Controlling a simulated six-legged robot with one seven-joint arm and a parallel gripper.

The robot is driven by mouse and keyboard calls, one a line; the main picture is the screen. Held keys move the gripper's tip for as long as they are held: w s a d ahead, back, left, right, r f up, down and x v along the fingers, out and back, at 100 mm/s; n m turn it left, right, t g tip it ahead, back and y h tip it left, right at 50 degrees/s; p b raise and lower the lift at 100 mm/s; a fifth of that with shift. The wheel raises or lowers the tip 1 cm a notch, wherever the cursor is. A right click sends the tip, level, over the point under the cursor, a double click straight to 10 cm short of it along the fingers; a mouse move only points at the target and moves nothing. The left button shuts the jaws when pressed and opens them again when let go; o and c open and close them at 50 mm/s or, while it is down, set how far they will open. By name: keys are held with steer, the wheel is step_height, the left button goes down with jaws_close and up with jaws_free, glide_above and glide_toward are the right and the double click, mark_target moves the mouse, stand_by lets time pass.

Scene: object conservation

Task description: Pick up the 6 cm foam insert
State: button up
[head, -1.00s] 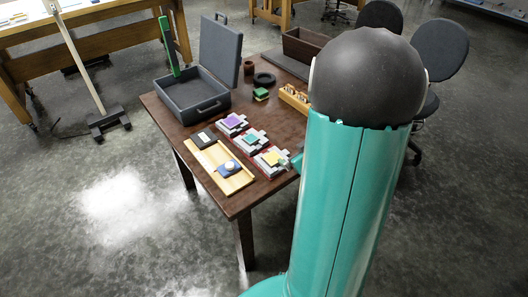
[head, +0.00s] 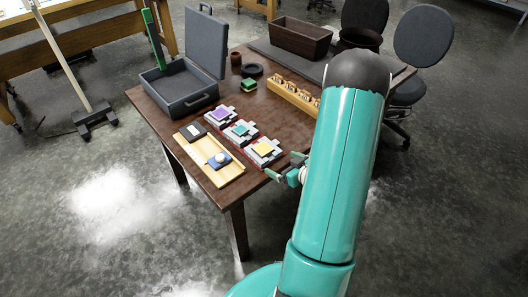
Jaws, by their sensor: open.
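Three square foam-like inserts sit on red and grey holders in a row on the brown table (head: 190,102): a purple one (head: 220,115), a teal one (head: 240,129) and a yellow one (head: 263,148). I cannot tell which is 6 cm. My gripper (head: 276,177) is open and empty at the table's near right edge, just in front of and to the right of the yellow insert. It appears apart from the inserts. My teal arm hides part of the table on the right.
An open grey case (head: 186,88) stands behind. A wooden rack (head: 293,95), green block (head: 249,85), black ring (head: 252,70) and brown bin (head: 300,37) stand farther back.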

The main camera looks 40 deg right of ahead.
mark_target(268, 156)
steer(key=shift+x, duration=2.75)
steer(key=c, duration=0.6)
steer(key=shift+d, duration=0.1)
